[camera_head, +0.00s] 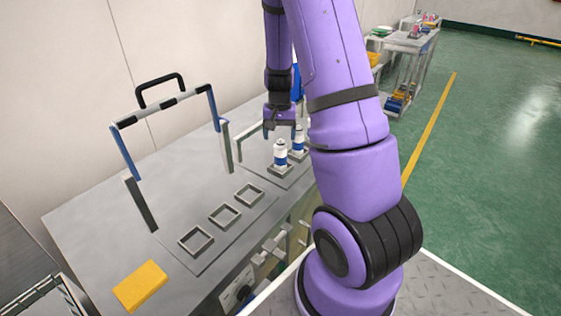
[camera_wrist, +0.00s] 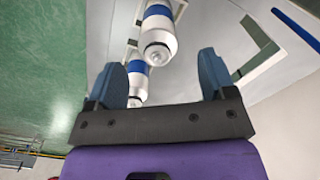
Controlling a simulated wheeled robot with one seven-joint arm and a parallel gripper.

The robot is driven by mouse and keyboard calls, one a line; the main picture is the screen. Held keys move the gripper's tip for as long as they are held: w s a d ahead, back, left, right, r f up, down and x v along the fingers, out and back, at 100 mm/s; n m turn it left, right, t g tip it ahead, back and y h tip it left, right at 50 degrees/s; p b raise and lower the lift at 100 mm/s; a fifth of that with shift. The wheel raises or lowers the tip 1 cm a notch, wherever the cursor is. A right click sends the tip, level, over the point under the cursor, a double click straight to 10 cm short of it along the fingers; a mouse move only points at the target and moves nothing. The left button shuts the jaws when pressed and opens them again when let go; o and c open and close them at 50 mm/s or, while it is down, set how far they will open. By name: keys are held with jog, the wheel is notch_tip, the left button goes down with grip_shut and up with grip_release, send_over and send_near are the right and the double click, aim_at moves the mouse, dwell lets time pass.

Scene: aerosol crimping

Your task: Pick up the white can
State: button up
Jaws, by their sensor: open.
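Two white cans with blue bands stand upright in the head view. The nearer can (camera_head: 280,158) sits in a square holder, and the farther can (camera_head: 299,141) stands just behind it, to the right. In the wrist view, one can (camera_wrist: 157,42) looms large beyond the fingers, and the other can (camera_wrist: 138,84) appears smaller near the left finger. My gripper (camera_head: 280,131) is above the cans, pointing down, with its fingers apart. In the wrist view, my gripper (camera_wrist: 162,62) is open with nothing held. Its exact height over the cans is hard to tell.
Several empty square holders (camera_head: 224,215) line the grey table (camera_head: 85,236) nearer to me. A frame with blue and black bars (camera_head: 165,103) stands at left, and a second frame (camera_head: 238,146) stands beside the cans. A yellow block (camera_head: 140,286) lies at the front left.

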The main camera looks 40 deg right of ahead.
aim_at(281, 146)
jog(key=shift+s+d+f, duration=0.1)
jog(key=shift+f, duration=2.65)
jog(key=c, duration=1.3)
